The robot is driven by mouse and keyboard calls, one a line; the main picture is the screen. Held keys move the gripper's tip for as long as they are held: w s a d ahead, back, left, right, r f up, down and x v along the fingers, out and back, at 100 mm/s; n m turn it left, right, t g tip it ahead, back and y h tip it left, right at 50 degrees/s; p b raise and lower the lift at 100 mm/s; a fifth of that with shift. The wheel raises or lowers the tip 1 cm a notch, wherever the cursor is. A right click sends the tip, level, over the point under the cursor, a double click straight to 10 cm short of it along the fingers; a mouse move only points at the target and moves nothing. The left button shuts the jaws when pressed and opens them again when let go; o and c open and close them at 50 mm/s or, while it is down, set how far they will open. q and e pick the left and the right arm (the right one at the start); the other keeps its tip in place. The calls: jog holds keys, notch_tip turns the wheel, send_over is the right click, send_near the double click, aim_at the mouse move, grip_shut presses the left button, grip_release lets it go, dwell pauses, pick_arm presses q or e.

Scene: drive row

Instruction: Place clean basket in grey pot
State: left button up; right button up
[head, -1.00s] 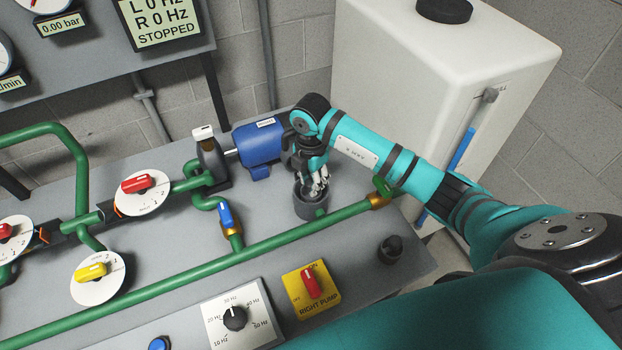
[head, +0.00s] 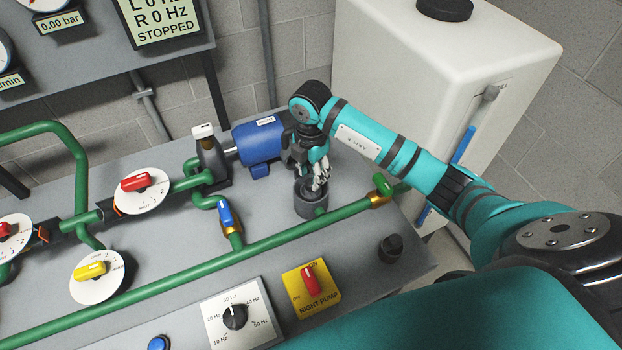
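The grey pot (head: 311,208) stands on the bench in the head view, joined to the green pipe, its mouth open upward. My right gripper (head: 318,187) points down with its fingertips at the pot's mouth. The fingers and the pot's rim hide most of the inside. I cannot make out the clean basket, nor whether the fingers hold anything or how far apart they are. My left gripper is not in view.
A dark round cap (head: 391,248) sits on the bench right of the pot. A blue motor (head: 259,143) stands behind left, and a blue-handled valve (head: 226,215) is to the left. A large white tank (head: 420,80) rises behind my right arm.

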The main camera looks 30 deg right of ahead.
notch_tip(320, 180, up, 9)
jog(key=shift+r+b, duration=0.15)
jog(key=shift+b, duration=0.3)
dwell(0.7)
